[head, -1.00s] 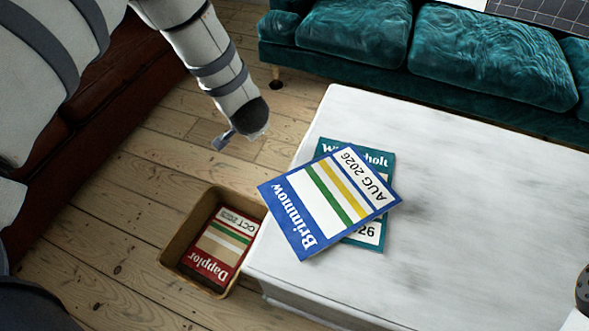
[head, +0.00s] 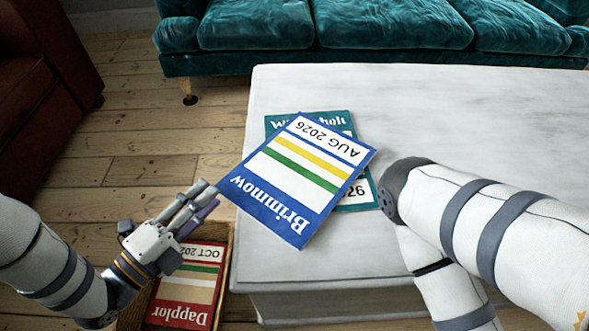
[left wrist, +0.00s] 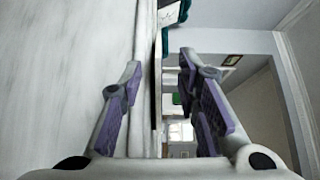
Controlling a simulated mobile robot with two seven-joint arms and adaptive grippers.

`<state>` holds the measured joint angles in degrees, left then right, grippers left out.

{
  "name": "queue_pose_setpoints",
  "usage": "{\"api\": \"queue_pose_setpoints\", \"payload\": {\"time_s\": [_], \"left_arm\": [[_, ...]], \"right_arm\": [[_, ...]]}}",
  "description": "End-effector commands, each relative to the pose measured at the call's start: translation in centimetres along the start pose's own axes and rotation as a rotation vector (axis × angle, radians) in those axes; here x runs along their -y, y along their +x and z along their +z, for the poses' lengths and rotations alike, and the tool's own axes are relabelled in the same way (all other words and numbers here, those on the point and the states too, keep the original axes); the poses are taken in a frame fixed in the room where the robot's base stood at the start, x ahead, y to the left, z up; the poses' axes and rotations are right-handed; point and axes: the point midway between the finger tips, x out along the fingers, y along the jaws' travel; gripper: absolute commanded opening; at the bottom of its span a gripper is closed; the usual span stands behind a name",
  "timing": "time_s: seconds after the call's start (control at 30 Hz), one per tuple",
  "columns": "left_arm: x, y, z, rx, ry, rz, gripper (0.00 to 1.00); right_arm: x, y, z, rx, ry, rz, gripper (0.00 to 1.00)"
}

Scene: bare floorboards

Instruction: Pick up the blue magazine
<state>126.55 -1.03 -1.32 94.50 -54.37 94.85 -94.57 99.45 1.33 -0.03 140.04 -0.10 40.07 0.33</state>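The blue magazine (head: 296,178), with "Brimmow" on its cover, lies askew on top of a teal magazine (head: 362,192) on the white table (head: 460,115). Its left corner juts past the table's left edge. My left gripper (head: 207,196) is just left of that corner, fingers pointing at it. In the left wrist view the left gripper (left wrist: 163,95) is open, with a thin dark edge between its fingers; I cannot tell for sure whether that is the magazine. My right arm reaches over the table's right part, but its gripper is out of view.
A box (head: 228,270) holding a red magazine (head: 187,287) stands on the floor below my left gripper, beside the table. A teal sofa (head: 400,28) is behind the table, and a dark red sofa (head: 40,90) is at the left. Floorboards between are clear.

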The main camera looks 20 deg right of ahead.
Motion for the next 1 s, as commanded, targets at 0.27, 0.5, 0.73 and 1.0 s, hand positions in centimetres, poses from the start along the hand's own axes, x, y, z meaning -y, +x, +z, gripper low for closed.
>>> {"api": "queue_pose_setpoints", "payload": {"time_s": [0.27, 0.5, 0.73, 1.0], "left_arm": [[-0.3, 4.6, 0.3, 0.000, -0.001, 0.000, 0.30], [-0.1, 4.8, 0.4, 0.002, 0.000, 0.000, 0.28], [-0.1, 4.8, 0.4, 0.002, 0.000, 0.000, 0.00], [0.1, 4.8, 0.4, 0.002, 0.001, -0.002, 0.00]], "right_arm": [[0.1, 1.4, -0.5, 0.021, -0.002, 0.000, 0.30], [0.1, 1.3, -0.5, 0.021, -0.002, 0.000, 0.30], [0.1, 1.3, -0.5, 0.021, -0.002, -0.001, 0.30], [0.1, 1.2, -0.4, 0.019, -0.002, -0.001, 0.30]]}}
